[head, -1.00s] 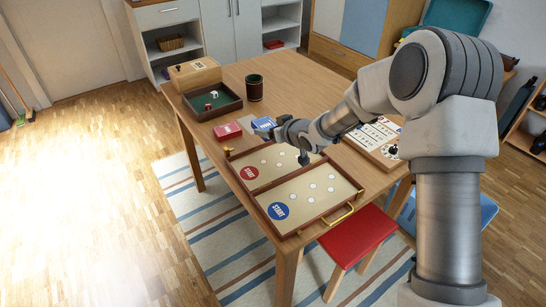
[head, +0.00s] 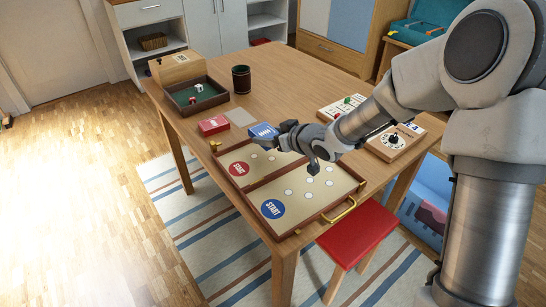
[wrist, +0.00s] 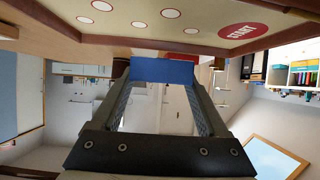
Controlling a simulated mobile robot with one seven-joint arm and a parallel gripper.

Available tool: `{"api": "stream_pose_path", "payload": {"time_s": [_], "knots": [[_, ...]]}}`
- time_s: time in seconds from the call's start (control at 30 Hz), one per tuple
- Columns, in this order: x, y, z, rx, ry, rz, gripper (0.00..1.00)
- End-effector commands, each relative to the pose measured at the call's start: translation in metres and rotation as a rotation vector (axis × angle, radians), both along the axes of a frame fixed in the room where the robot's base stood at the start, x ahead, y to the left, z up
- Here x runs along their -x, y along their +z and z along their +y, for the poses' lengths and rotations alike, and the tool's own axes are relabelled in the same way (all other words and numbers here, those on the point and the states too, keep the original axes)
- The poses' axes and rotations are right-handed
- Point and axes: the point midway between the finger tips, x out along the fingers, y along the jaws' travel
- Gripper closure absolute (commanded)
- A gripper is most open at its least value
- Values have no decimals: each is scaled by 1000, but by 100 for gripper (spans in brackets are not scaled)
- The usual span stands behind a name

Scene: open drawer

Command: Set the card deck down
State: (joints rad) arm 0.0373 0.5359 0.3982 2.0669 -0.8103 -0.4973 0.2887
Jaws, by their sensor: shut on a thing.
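The blue card deck (head: 263,132) is in my gripper (head: 279,128), near the far edge of the board game in the head view. In the wrist view my gripper (wrist: 163,84) is shut with the blue deck (wrist: 162,71) between its two fingertips. I cannot tell how far the deck is above the table. A red card deck (head: 213,125) lies on the table to the left. A flat grey square (head: 240,117) lies between the red deck and the held one.
The board game (head: 322,209), with red and blue START circles and a brass handle, fills the near table. A dice tray (head: 190,107) and dark cup (head: 241,80) stand behind. Game boards (head: 394,146) lie at right. A red stool (head: 358,232) stands in front. The table's back middle is clear.

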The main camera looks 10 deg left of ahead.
Motion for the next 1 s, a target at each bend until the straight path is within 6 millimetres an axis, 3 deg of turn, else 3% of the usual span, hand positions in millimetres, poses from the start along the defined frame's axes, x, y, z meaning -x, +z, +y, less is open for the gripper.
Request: {"api": "stream_pose_path", "payload": {"time_s": [0.23, 0.47, 0.83, 0.87, 1.0], "knots": [[9, -14, -8, -1, 0, -1, 82], [9, -47, -8, 0, 1, 0, 82], [9, -49, -8, -1, 0, -1, 82], [9, -50, -8, -1, 0, -1, 21], [9, -49, -8, -1, 0, -1, 0]]}}
